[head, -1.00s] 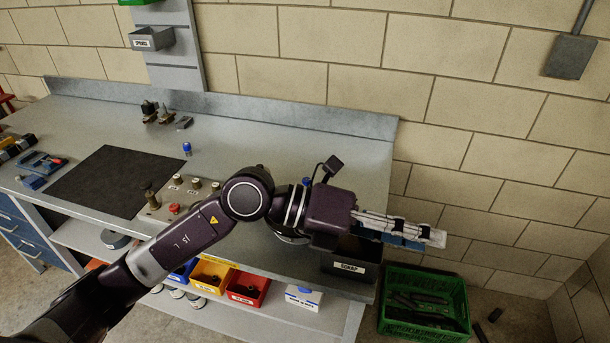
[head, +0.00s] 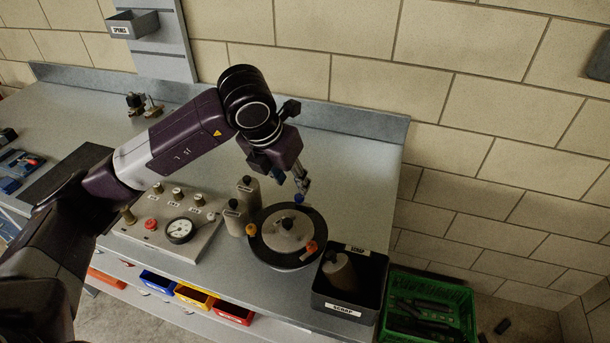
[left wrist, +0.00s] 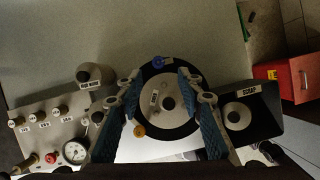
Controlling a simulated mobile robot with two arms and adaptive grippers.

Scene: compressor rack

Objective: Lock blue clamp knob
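The blue clamp knob (head: 298,198) sits at the far rim of a round dark fixture (head: 262,251) with a grey, dome-like middle. It also shows in the left wrist view (left wrist: 158,63), near the top of the ring. My left gripper (head: 301,187) points down just above the knob. In the left wrist view the two fingers of my left gripper (left wrist: 157,76) are spread apart, with the blue knob in the gap between the tips. I cannot tell whether they touch it. A yellow knob (head: 251,229) and an orange-red knob (head: 311,247) sit elsewhere on the rim. My right gripper is not in view.
Two grey canisters (head: 236,218) stand close left of the fixture. A black scrap bin (head: 343,308) holding a similar canister is close on the right. A gauge panel (head: 160,235) lies further left. The bench behind the fixture is clear up to the back ledge (head: 350,122).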

